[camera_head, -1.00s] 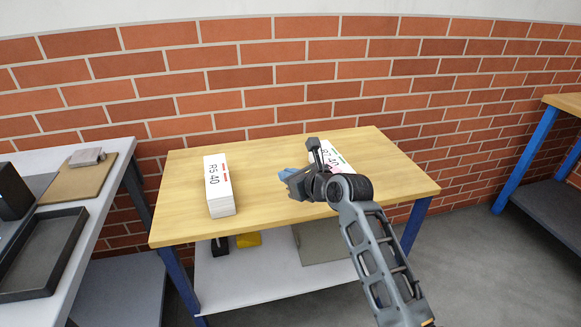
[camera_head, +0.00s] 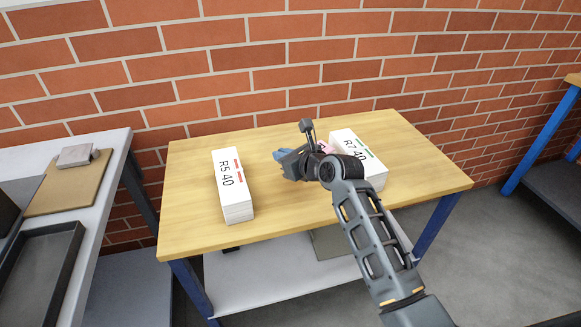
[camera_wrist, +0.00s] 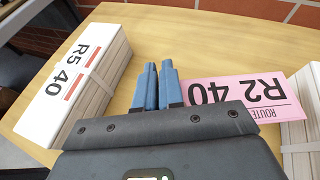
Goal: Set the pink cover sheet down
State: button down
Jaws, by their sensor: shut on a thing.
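The pink cover sheet (camera_wrist: 235,100), printed "ROUTE R2 40", shows in the wrist view just right of my gripper (camera_wrist: 157,88). Its left end is hidden behind the fingers and the gripper body. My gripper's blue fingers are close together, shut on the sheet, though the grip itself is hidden. In the head view my gripper (camera_head: 281,155) is low over the middle of the wooden table, and only a small pink patch of the sheet (camera_head: 325,147) shows beside it. I cannot tell whether the sheet touches the tabletop.
The wooden table (camera_head: 270,215) carries a white R5 40 stack (camera_head: 232,185) left of my gripper and an R7 40 stack (camera_head: 375,160) right of it, partly behind my arm. A grey side table (camera_head: 110,150) with a clipboard (camera_head: 65,190) and black tray (camera_head: 40,265) stands left.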

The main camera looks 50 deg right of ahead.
aim_at(284, 183)
jog(key=shift+f+b, duration=0.35)
jog(key=shift+f, duration=3.05)
jog(key=shift+f, duration=0.1)
jog(key=c, duration=1.3)
grip_release()
jog(key=shift+o, duration=0.2)
jog(key=v, duration=1.2)
